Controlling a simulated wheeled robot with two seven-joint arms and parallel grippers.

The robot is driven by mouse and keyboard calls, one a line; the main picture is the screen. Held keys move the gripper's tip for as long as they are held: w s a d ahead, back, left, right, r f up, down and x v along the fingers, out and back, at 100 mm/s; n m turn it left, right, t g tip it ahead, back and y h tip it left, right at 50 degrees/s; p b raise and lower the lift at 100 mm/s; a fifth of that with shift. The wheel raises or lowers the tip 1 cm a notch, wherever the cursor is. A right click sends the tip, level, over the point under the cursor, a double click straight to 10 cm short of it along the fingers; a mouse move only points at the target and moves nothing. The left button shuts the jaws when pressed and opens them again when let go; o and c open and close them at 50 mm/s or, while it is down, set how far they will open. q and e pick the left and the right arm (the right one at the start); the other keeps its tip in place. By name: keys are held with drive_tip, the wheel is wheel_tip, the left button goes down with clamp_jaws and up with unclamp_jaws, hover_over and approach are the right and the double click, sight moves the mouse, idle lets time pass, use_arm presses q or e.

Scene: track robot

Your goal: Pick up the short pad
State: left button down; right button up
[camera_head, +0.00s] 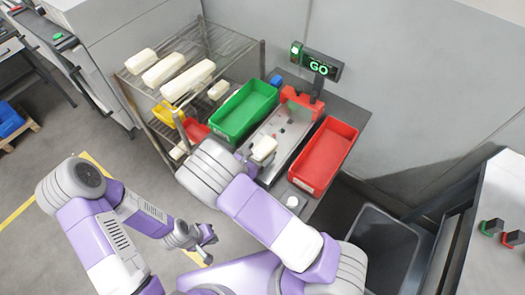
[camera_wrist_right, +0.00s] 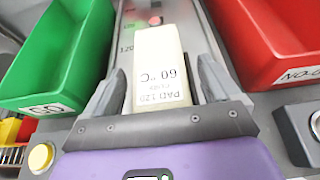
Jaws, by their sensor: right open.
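A short cream pad (camera_head: 264,149) lies on the grey metal fixture (camera_head: 270,172) between the green and red bins. In the right wrist view the pad (camera_wrist_right: 160,62) is marked PAD 120 and 60 °C, upside down. My right gripper (camera_wrist_right: 162,76) is open, with one finger on each side of the pad. A narrow gap shows on the right side; contact on the left is unclear. In the head view my right gripper (camera_head: 250,157) is partly hidden behind its wrist. My left gripper (camera_head: 206,238) hangs low over the floor, away from the pads; its jaw opening is unclear.
A green bin (camera_head: 224,133) stands left of the fixture and a red bin (camera_head: 303,183) right of it. A wire rack (camera_head: 207,42) holds several cream pads (camera_head: 188,81). A sign (camera_head: 319,66) reads GO. A dark open bin (camera_head: 385,250) stands at lower right.

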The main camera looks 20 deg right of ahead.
drive_tip(key=c, duration=1)
drive_tip(key=shift+c, duration=0.2)
drive_tip(key=shift+r, duration=0.1)
